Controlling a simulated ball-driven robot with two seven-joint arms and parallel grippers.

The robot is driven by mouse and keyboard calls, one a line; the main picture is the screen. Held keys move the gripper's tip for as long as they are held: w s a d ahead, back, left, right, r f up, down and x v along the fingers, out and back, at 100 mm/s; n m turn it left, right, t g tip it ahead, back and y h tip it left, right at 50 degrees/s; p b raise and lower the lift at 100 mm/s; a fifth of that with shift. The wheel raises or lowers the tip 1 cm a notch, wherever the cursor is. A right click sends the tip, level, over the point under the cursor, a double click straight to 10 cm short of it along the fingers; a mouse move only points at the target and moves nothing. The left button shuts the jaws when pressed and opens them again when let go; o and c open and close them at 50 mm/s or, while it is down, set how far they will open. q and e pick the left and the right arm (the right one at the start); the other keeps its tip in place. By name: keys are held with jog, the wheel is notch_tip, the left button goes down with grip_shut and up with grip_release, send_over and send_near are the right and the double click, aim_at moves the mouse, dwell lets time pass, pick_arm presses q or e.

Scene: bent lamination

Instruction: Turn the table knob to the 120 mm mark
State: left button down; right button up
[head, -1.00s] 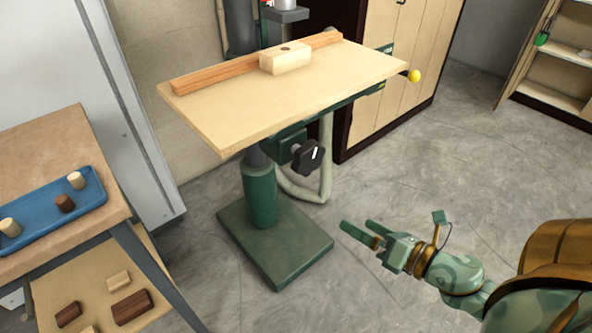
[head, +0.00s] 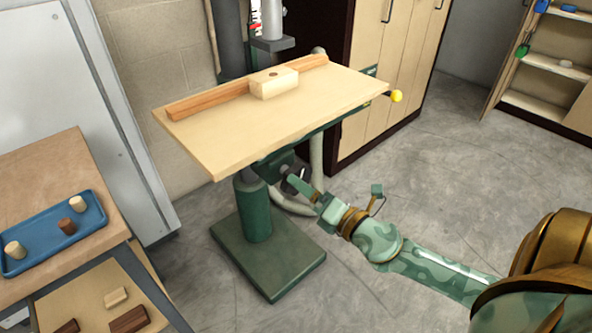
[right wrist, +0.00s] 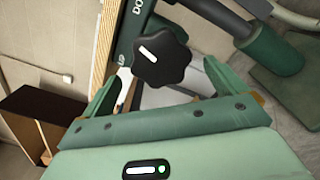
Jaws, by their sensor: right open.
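The black lobed knob (right wrist: 160,62) with a white pointer line fills the upper middle of the right wrist view. In the head view the knob (head: 290,186) is mostly hidden behind my right gripper, under the drill-press table (head: 225,147). My right gripper (head: 299,183) points at the knob from the right front. In the right wrist view its two fingers stand apart, with the knob ahead and between them. I see no clear contact. No scale marks are readable. My left gripper is not in view.
A wooden fence (head: 205,101) and a drilled block (head: 273,83) lie on the table. A yellow ball handle (head: 396,95) sticks out at its right edge. A bench with a blue tray (head: 30,258) stands at left. Floor at right is clear.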

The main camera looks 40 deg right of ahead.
jog(key=w, duration=0.6)
jog(key=shift+w+a+f, duration=0.1)
jog(key=shift+a, duration=0.1)
jog(key=c, duration=1)
jog(key=shift+o, duration=0.2)
jog(key=m, duration=0.2)
jog(key=m+p, duration=0.1)
jog(key=shift+r+m, duration=0.2)
jog(key=shift+m, duration=0.2)
jog(key=shift+f, duration=0.1)
